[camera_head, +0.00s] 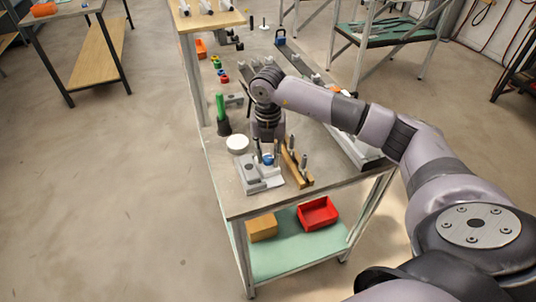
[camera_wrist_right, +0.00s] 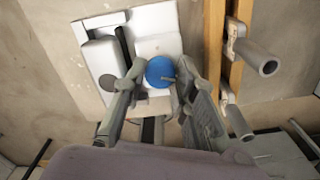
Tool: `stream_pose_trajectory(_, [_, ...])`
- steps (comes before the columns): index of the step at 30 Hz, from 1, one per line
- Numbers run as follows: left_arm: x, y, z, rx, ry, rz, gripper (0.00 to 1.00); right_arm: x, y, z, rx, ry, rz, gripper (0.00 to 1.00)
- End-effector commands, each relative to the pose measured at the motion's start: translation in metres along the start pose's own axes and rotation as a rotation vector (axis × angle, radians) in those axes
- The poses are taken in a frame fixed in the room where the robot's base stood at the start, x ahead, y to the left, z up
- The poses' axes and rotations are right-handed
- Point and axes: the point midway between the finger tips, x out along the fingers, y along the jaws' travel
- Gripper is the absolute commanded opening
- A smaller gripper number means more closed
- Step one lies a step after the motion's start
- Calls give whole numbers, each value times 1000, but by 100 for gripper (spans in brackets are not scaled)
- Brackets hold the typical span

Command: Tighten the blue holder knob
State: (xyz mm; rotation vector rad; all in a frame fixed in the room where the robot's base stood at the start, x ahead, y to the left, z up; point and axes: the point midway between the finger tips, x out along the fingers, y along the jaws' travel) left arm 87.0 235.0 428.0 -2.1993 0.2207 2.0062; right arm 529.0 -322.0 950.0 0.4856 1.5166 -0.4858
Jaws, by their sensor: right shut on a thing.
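The blue holder knob (camera_head: 268,159) sits on a light grey and white holder (camera_head: 250,174) near the front end of the workbench. In the right wrist view the knob (camera_wrist_right: 160,72) is a round blue disc on the white holder (camera_wrist_right: 157,46). My right gripper (camera_head: 267,152) reaches down over the holder from above. In the right wrist view its fingers (camera_wrist_right: 158,78) stand on either side of the knob and are shut on it. The underside of the knob is hidden. My left gripper does not show.
A wooden strip with grey pegs (camera_head: 296,164) stands close right of the holder. A red bin (camera_head: 318,213) is on the lower shelf. Floor left of the bench is clear.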

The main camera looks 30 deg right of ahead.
Motion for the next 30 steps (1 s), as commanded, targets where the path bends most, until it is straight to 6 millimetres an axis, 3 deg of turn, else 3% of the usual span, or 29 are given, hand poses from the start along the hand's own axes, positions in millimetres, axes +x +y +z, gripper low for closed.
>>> stream_pose_trajectory(9, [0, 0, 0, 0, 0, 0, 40, -2, 0, 2, 3, -6, 2, 0])
stream_pose_trajectory(10, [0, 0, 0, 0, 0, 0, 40, -2, 0, 2, 3, -6, 2, 27])
stream_pose_trajectory(19, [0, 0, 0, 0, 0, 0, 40, -1, 0, 1, 1, -3, 1, 47])
stream_pose_trajectory(30, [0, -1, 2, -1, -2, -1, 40, 0, 0, 0, -1, 0, 1, 47])
